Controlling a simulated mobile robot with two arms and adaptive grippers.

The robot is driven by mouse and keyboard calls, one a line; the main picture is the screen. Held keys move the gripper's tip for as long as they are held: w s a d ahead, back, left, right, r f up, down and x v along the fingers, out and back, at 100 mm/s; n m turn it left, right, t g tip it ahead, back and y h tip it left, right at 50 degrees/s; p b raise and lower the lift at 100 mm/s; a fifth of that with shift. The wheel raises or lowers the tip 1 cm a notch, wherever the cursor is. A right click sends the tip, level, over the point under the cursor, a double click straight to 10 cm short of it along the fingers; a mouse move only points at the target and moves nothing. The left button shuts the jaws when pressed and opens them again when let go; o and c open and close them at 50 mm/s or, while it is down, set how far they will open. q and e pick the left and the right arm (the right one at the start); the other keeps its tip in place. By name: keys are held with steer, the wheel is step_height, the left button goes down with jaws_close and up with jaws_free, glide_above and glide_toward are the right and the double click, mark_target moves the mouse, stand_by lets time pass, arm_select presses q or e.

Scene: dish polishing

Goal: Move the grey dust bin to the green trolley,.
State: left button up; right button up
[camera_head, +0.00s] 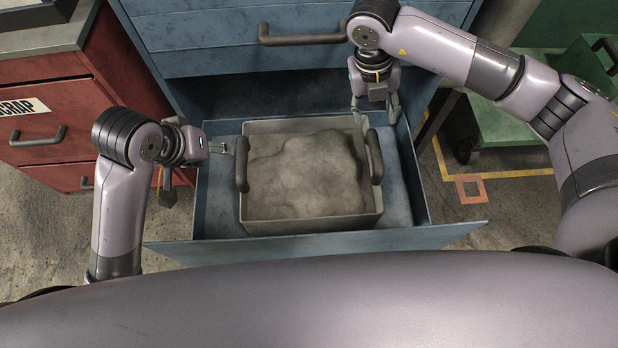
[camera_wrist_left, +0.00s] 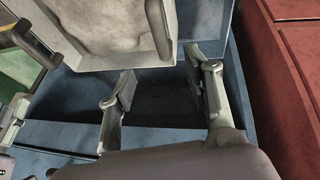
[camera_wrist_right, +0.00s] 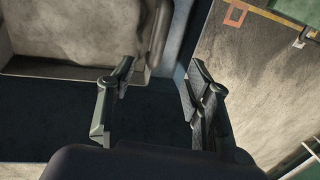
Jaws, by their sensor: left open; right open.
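The grey dust bin (camera_head: 312,226), filled with pale dust, sits inside an open blue drawer (camera_head: 330,243). It has a dark handle on its left side (camera_head: 242,165) and another on its right (camera_head: 375,157). My left gripper (camera_head: 227,148) is open beside the left handle; in the left wrist view its fingers (camera_wrist_left: 160,76) are apart and empty below that handle (camera_wrist_left: 158,28). My right gripper (camera_head: 376,113) is open above the drawer near the right handle; the right wrist view shows its empty fingers (camera_wrist_right: 158,72). The green trolley (camera_head: 508,126) stands at the right, partly hidden by my right arm.
A blue cabinet (camera_head: 215,60) with a long handle rises behind the open drawer. A red cabinet (camera_head: 50,110) with a "SCRAP" label stands at the left. Yellow tape and an orange square (camera_head: 471,188) mark the floor at right, between drawer and trolley.

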mark_target(240, 156)
arm_select(q)
steer(key=x, duration=1.7)
arm_select(e)
steer(key=d+f, duration=0.1)
steer(key=f, duration=0.4)
steer(key=d+f, duration=0.1)
steer(key=f, duration=0.5)
steer(key=d+f, duration=0.1)
steer(key=f, duration=0.4)
steer(key=shift+d+f, duration=0.15)
steer(key=shift+f, duration=0.2)
arm_select(q)
steer(key=shift+r, duration=0.1)
steer(key=shift+c, duration=0.2)
arm_select(e)
steer(key=shift+c, duration=0.2)
arm_select(q)
jaws_close()
arm_select(e)
jaws_close()
arm_select(q)
steer(key=shift+w+r, duration=0.3)
arm_select(e)
steer(key=shift+w+r, duration=0.15)
steer(key=shift+r, duration=0.1)
